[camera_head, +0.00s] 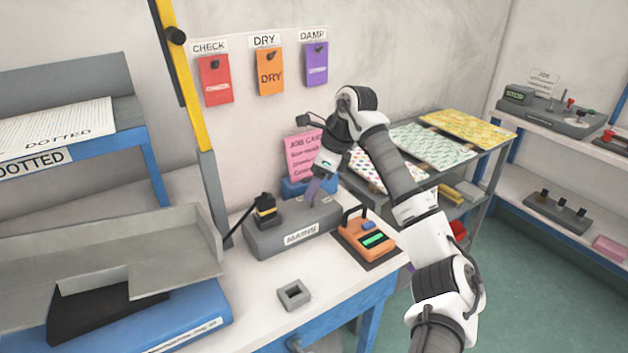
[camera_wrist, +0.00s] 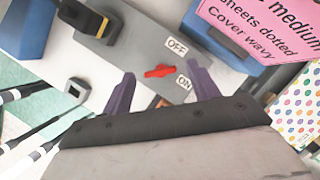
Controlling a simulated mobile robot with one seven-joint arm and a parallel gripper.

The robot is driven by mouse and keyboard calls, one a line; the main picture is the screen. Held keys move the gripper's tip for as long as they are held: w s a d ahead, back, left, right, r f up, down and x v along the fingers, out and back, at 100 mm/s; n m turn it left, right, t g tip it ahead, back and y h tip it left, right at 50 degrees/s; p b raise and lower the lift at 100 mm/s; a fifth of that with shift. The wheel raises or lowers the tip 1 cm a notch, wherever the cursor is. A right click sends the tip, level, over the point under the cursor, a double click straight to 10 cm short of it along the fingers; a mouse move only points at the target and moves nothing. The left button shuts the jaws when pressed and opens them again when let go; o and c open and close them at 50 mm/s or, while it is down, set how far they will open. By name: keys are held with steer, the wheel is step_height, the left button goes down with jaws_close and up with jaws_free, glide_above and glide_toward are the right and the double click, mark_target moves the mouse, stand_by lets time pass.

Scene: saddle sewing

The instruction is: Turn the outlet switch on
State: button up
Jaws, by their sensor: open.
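The grey MAINS outlet box (camera_head: 275,241) sits on the white bench; it also fills the upper middle of the wrist view (camera_wrist: 138,32). Its red switch lever (camera_wrist: 160,71) lies beside the OFF label (camera_wrist: 176,47) and the ON label (camera_wrist: 184,83). The lever points roughly between the labels; I cannot tell its exact setting. My gripper (camera_head: 314,190) is above the right part of the box, and hides the switch in the head view. In the wrist view my gripper (camera_wrist: 161,70) is open, its purple fingers on either side of the lever, with no clear contact.
A black and yellow plug (camera_head: 265,209) stands in the box's left part. An orange meter (camera_head: 366,236) sits right of the box, and a pink job card (camera_head: 302,155) stands behind it. A small grey square block (camera_head: 293,294) lies in front on open bench.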

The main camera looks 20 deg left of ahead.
steer(key=shift+a+f, duration=0.15)
steer(key=shift+f, duration=0.25)
steer(key=c, duration=1)
steer(key=shift+m+b, duration=0.3)
steer(key=m+t+b, duration=0.1)
steer(key=m+b, duration=0.1)
steer(key=m, duration=0.1)
steer(key=shift+s+f+m+t+b, duration=0.15)
steer(key=shift+m+t+b, duration=0.15)
steer(key=shift+t, duration=0.1)
steer(key=m+t+h+b, duration=0.1)
steer(key=m+b, duration=0.2)
steer(key=m, duration=0.1)
steer(key=shift+s+m, duration=0.1)
steer(key=shift+m, duration=0.2)
steer(key=shift+t, duration=0.3)
steer(key=shift+r, duration=0.2)
